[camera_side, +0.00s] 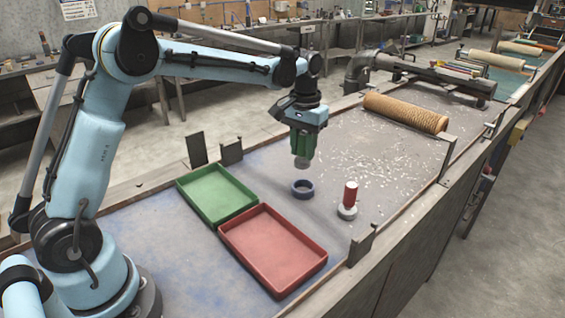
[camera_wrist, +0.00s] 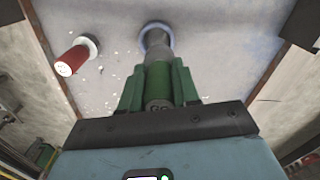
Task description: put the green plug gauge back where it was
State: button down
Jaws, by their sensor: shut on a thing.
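My gripper (camera_side: 303,140) is shut on the green plug gauge, whose green handle (camera_wrist: 158,80) sits between the green fingers in the wrist view. Its grey end (camera_side: 301,163) points straight down and hangs above the blue ring (camera_side: 303,189), with a gap between them in the side view. In the wrist view the grey end overlaps the ring (camera_wrist: 146,37) and hides part of it. I cannot tell exactly how well they line up. A red plug gauge (camera_side: 350,194) stands upright in a pale ring (camera_side: 347,212), to the right of the blue ring.
An empty green tray (camera_side: 217,219) and an empty red tray (camera_side: 243,254) lie to the left and front. A tan roll (camera_side: 405,113) lies behind. Pale scraps litter the bench behind the rings. Dark upright plates (camera_side: 197,149) stand along the bench edges.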

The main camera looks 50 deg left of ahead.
jog(key=a+f, duration=0.1)
jog(key=a, duration=0.3)
jog(key=w+a+f, duration=0.1)
jog(key=a, duration=0.3)
jog(key=w+a+f, duration=0.1)
jog(key=a+f, duration=0.1)
jog(key=a, duration=0.3)
jog(key=shift+w+f, duration=0.1)
jog(key=shift+f, duration=1.85)
jog(key=c, duration=0.8)
grip_release()
jog(key=shift+f, duration=0.15)
